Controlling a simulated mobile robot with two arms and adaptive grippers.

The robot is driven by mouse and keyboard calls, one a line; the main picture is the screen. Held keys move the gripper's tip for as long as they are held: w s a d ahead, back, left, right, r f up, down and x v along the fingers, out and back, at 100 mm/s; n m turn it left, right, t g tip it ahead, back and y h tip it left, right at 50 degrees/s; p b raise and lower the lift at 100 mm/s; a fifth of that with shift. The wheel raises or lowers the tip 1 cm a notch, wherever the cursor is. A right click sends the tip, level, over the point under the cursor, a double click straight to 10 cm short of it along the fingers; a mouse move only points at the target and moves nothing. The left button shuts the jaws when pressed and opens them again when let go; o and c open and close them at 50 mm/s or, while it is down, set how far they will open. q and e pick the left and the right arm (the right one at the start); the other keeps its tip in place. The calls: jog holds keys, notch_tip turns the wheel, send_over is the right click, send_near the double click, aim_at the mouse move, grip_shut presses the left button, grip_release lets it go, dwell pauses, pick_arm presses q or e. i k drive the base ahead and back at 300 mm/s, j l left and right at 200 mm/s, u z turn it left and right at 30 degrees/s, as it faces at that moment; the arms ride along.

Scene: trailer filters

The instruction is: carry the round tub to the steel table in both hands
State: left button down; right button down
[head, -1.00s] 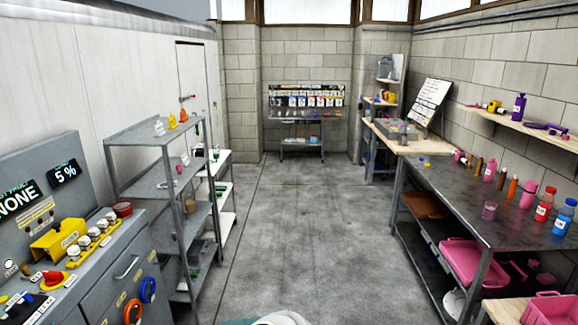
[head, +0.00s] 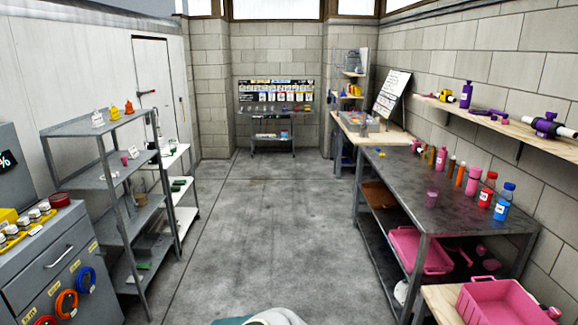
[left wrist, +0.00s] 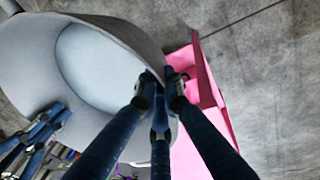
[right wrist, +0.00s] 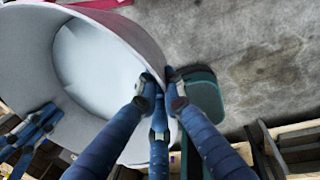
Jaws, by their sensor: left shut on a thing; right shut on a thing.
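The round tub (left wrist: 30,68) is pale grey-white and open, its inside empty in what shows. It fills the left of both wrist views, and its far wall shows in the right wrist view (right wrist: 28,50). My left gripper (left wrist: 160,88) is shut on the tub's rim. My right gripper (right wrist: 160,85) is shut on the rim at another place. The tub cannot be made out surely in the head view. The steel table (head: 395,185) stands on the right, with several bottles along its back and a pink cup (head: 431,197) on its top.
The middle floor (head: 255,230) is clear. A grey shelf (head: 85,128) and control cabinet (head: 45,255) line the left. A wooden bench with a pink bin (head: 495,305) stands front right. Something pink (left wrist: 205,100) and something green (right wrist: 203,95) lie beyond the tub's rim.

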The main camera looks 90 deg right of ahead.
aim_at(408, 176)
jog(key=l+z, duration=0.15)
jog(key=z, duration=2.25)
jog(key=i, duration=1.6)
jog(key=i+l+z, duration=0.15)
jog(key=i, duration=1.5)
jog(key=i+j, duration=0.2)
jog(key=i, duration=1.4)
jog(key=i+z, duration=0.15)
jog(key=z, duration=2.45)
